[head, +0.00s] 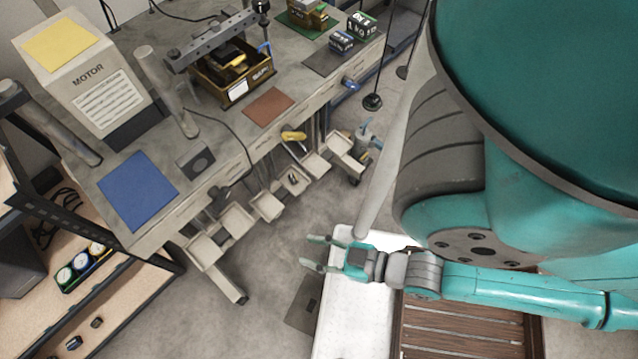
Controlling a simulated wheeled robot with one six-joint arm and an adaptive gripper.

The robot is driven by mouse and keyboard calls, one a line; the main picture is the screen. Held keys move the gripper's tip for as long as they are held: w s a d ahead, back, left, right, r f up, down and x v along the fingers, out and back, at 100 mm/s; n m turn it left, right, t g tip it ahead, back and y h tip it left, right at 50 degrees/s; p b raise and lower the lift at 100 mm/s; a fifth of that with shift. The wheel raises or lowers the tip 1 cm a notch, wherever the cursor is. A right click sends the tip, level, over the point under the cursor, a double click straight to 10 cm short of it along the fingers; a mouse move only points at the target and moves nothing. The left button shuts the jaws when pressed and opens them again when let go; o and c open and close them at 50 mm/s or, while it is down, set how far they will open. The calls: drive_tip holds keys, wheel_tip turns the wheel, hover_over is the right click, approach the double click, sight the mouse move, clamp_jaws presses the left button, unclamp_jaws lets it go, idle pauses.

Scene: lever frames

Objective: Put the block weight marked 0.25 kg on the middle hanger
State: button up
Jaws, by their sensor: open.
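My gripper (312,251) is open and empty, with its two teal fingers pointing left over the floor beside a white surface. It is well apart from the workbench. Two dark blocks stand at the bench's far right end. One block (361,25) has a green face and a marking that looks like 1 KG. The other block (341,42) has a blue and white marking too small to read. I cannot tell which block is marked 0.25 kg. A grey beam with holes (212,41) stands above the bench. I cannot make out the middle hanger.
A white surface (355,320) lies under my gripper. Floor between is open.

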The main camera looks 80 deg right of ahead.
wheel_tip(320, 180, up, 6)
drive_tip(key=s+a+n+y, duration=0.1)
drive_tip(key=shift+a+r+y, duration=0.2)
drive_tip(key=shift+a+y, duration=0.1)
drive_tip(key=shift+o, duration=0.2)
idle(0.9)
